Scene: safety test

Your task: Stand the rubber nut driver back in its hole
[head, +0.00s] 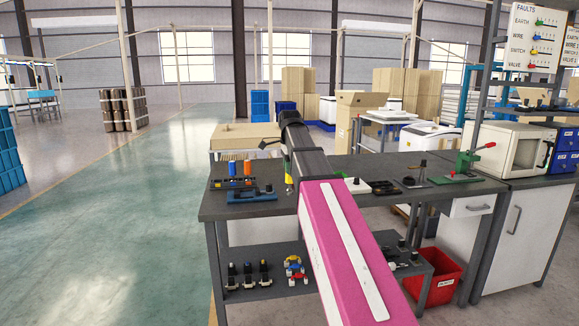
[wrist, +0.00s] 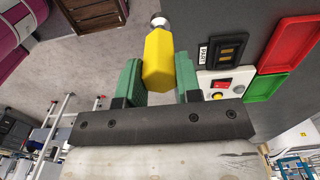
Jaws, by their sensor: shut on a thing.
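My gripper (wrist: 157,72) has its green fingers shut on either side of a yellow handle, which I take to be the nut driver (wrist: 156,52). A round metal end shows beyond the handle in the wrist view. In the head view my gripper (head: 288,172) is over the workbench, partly hidden by my arm, and a bit of yellow shows beside it. To its left, an orange-handled driver (head: 248,169) and a blue-handled driver (head: 232,169) stand upright in a low rack. I cannot make out a free hole in the rack.
The dark workbench (head: 222,208) carries a blue fixture (head: 250,195) in front of the rack. A green press (head: 465,165) and small black parts lie to the right. A red bin (head: 442,284) stands below. The wrist view shows red (wrist: 294,44) and green trays (wrist: 265,103) at right.

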